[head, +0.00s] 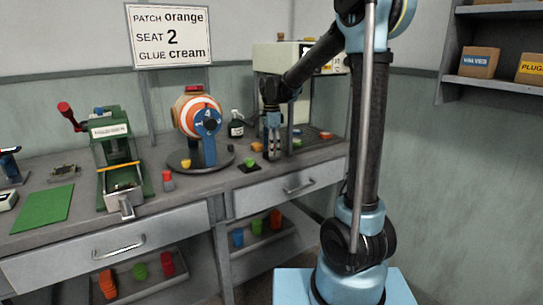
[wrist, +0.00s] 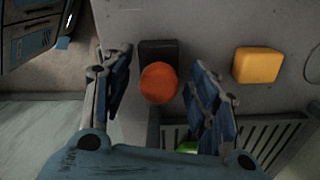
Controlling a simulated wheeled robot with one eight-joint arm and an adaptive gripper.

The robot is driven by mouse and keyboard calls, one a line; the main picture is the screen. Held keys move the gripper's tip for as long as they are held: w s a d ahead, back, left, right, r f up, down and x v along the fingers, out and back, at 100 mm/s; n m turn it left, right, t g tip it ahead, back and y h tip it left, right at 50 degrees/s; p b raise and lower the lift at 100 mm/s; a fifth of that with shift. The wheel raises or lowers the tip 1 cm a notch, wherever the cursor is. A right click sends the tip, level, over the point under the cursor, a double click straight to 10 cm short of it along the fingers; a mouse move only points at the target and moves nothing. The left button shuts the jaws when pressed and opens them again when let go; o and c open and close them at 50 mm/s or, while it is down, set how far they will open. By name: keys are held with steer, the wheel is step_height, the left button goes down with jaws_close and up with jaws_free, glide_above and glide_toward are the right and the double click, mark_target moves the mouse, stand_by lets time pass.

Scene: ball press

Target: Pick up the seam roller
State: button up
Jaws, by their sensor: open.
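My gripper (head: 272,155) is low over the bench, in front of the open-fronted cabinet. In the wrist view my gripper (wrist: 158,98) is open, with its two fingers apart. A round orange end with a dark block (wrist: 159,82) behind it lies between the fingers; it looks like the seam roller, though its shape is only partly clear. I cannot tell whether a finger touches it. In the head view I cannot make it out for certain around the gripper.
A yellow-orange block (wrist: 258,65) lies right of the fingers. A slotted rack (wrist: 255,135) is below, with something green partly hidden. A yellow-green piece on a black pad (head: 250,164) and a striped ball on a turntable (head: 195,120) stand to the left.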

jaws_close()
steer(key=shift+r, duration=0.1)
step_height(320, 180, up, 10)
steer(key=shift+f, duration=0.1)
stand_by(0.4)
steer(key=c, duration=0.6)
jaws_free()
steer(key=c, duration=0.4)
steer(key=shift+c, duration=0.2)
